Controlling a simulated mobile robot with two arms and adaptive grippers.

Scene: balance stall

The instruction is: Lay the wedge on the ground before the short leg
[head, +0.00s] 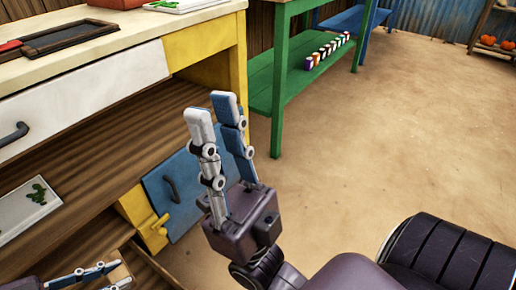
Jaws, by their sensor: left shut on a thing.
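My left gripper (98,277) is low at the bottom left edge, partly cut off by the frame. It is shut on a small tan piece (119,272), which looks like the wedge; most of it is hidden. My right gripper (213,106) points upward in front of the counter, with no object visible between its fingers; the angle hides how far apart they are. The ground (400,130) is bare and sandy. I cannot tell which leg is the short one.
The counter (110,50) with a white drawer and yellow corner fills the left. Below it are a blue panel (182,190) and wooden shelves. A green table (284,60) with several small blocks on its lower shelf stands behind. The floor on the right is open.

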